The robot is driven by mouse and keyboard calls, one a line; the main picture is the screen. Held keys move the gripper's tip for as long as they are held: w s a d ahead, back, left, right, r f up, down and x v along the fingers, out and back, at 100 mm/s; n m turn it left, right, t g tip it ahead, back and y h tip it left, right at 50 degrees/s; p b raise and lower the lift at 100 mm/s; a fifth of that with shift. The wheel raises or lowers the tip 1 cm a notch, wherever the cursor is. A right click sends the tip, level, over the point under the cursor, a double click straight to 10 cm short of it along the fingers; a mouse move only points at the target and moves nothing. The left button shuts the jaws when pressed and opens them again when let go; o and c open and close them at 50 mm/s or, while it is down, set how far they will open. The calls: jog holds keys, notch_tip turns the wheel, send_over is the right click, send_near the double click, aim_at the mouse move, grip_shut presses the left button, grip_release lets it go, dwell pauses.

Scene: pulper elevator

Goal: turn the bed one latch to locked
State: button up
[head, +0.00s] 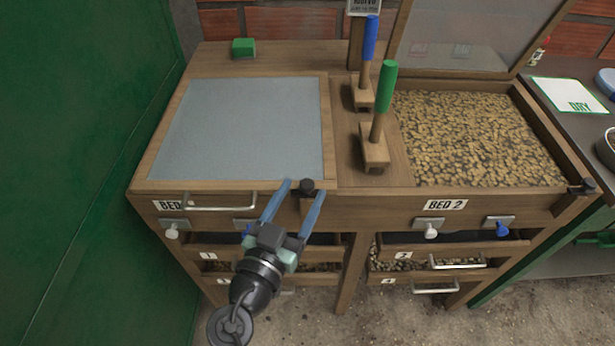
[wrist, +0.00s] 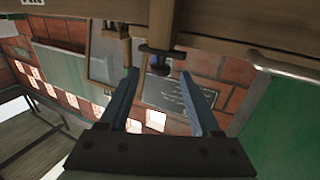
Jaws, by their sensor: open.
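The bed one latch (head: 306,187) is a small dark knob at the right front corner of bed one. Its flat grey lid (head: 245,125) is down, in a wooden frame. In the wrist view the latch (wrist: 160,50) shows as a dark T-shaped piece against the wooden edge. My gripper (head: 304,193) is open, with one blue finger on each side of the latch in the picture. In the wrist view the fingertips (wrist: 159,76) also lie either side of it. I cannot tell whether either finger touches it.
A lid handle (head: 220,207) runs along bed one's front. Bed 2 (head: 475,140) stands open, full of beans, with its own dark latch (head: 582,187). Blue- and green-handled tools (head: 375,155) stand between the beds. Drawers (head: 455,264) lie below. A green wall (head: 80,150) closes the left.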

aim_at(304, 189)
jog(key=shift+x, duration=1.75)
grip_shut()
